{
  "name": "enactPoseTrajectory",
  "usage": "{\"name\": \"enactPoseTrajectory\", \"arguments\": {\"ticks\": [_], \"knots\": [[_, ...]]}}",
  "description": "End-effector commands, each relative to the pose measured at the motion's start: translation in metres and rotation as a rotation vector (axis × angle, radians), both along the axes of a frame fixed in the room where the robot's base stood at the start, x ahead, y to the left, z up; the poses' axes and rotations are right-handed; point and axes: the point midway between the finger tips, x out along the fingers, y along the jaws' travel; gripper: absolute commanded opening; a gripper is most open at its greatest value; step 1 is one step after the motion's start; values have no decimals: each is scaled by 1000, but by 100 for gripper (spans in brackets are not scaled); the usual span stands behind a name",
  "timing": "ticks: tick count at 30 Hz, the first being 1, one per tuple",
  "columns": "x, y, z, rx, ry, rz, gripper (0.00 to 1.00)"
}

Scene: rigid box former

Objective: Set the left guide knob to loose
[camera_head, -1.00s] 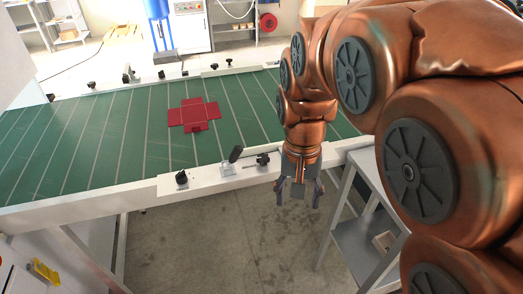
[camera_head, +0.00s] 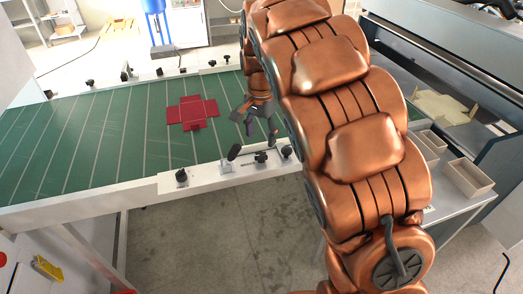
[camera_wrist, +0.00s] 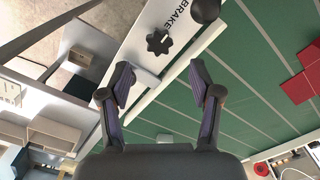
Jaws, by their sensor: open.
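Black knobs stand on the white near rail of the green conveyor: one at the left (camera_head: 182,176), one right of the lever (camera_head: 261,157) and one further right (camera_head: 287,151). I cannot tell from the frames which is the left guide knob or how it is set. My gripper (camera_head: 260,132) is open and empty above the belt's near edge, close to the right knobs. In the wrist view the open fingers (camera_wrist: 160,80) point toward a black star-shaped knob (camera_wrist: 159,42), apart from it, beside the printed word BRAKE.
A black lever (camera_head: 233,152) stands on the near rail. A red flat box blank (camera_head: 193,112) lies on the green belt (camera_head: 110,135). More black knobs line the far rail. A side table with open trays (camera_head: 468,178) is at the right.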

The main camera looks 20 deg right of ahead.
Motion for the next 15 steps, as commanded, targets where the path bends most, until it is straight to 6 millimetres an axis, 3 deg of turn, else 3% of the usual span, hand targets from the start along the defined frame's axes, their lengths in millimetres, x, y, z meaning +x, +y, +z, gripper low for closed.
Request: {"name": "enactPoseTrajectory", "arguments": {"ticks": [15], "knots": [[-2, 0, -61, 0, 3, 1, 64]]}}
